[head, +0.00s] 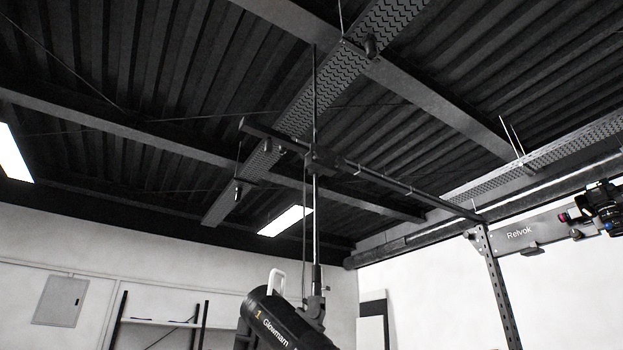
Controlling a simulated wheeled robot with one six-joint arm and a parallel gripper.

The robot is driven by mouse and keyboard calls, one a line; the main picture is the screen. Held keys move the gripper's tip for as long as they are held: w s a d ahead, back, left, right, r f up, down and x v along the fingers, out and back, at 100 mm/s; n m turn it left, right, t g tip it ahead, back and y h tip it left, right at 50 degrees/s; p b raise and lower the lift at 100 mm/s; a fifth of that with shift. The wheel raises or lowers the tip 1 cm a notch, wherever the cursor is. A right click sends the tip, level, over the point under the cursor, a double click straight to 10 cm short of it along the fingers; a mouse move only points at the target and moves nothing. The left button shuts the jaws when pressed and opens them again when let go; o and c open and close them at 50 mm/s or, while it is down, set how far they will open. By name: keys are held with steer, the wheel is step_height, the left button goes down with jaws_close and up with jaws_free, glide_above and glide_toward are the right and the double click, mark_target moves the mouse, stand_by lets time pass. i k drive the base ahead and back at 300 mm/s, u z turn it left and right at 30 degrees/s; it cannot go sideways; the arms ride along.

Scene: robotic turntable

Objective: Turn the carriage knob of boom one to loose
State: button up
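A dark lamp (283,322) marked "1 Glowmarn" hangs at the bottom centre, its lower part cut off by the frame edge. A pale handle (276,282) stands out at its top. A vertical pole (316,220) runs up from the lamp to a dark carriage block (320,161). The carriage sits on a long dark boom rail (410,189) under the ceiling. The carriage knob is too small and dark to make out, so its setting cannot be told. My gripper is not in view.
A perforated column (500,300) stands at the right with a beam marked "Relvok" (530,236), carrying a black camera-like device (602,208) at the right edge. Shelving (160,322) and a wall panel (61,300) are at the lower left. Ceiling beams cross overhead.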

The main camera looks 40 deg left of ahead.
mark_target(318, 153)
steer(key=k, duration=0.2)
steer(key=u, duration=0.9)
